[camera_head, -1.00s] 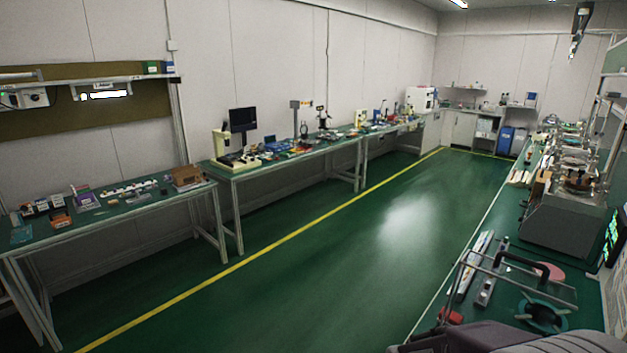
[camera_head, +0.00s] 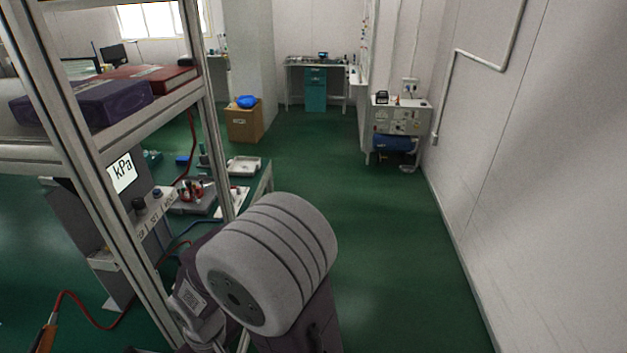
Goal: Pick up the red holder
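I cannot pick out a red holder for certain. A small red part (camera_head: 190,191) sits on a grey device on the green bench at the left, too small to make out. A flat red box (camera_head: 150,76) lies on the upper shelf at the left, beside a purple box (camera_head: 85,106). A large pale arm link of mine fills the lower middle and hides part of the bench. Neither of my grippers shows.
A metal shelf frame (camera_head: 205,110) and a kPa gauge box (camera_head: 122,174) stand close at the left. Green floor (camera_head: 385,250) is clear to the right, up to a white wall. A cardboard box (camera_head: 243,124) and a compressor cart (camera_head: 398,125) stand farther back.

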